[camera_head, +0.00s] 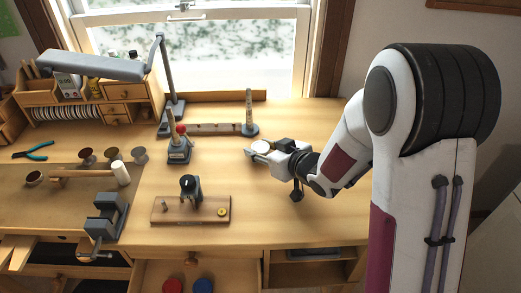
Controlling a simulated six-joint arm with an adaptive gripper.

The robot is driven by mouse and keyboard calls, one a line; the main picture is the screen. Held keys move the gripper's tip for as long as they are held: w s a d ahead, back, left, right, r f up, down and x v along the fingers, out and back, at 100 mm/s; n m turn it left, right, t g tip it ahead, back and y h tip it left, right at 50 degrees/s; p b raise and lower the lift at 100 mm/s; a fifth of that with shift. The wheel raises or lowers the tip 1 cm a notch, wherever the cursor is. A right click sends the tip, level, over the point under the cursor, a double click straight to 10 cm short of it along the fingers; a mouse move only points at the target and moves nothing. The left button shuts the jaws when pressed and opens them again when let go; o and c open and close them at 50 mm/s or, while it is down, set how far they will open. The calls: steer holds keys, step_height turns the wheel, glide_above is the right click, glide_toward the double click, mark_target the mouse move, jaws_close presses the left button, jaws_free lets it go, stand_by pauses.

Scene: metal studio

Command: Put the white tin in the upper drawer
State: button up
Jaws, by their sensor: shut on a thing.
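My gripper (258,153) is above the right part of the workbench, shut on the white tin (262,146). The tin is small, round and pale, and the jaws partly hide it. The bottom of the picture cuts these off.
A wooden board with a small device (191,210) lies near the front edge. A stand with a red knob (180,148), a ruler-like bar (215,129), a vise (107,215) and a lamp (100,65) stand leftward. The bench (280,215) is clear front right.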

mark_target(261, 146)
steer(key=shift+r, duration=4.85)
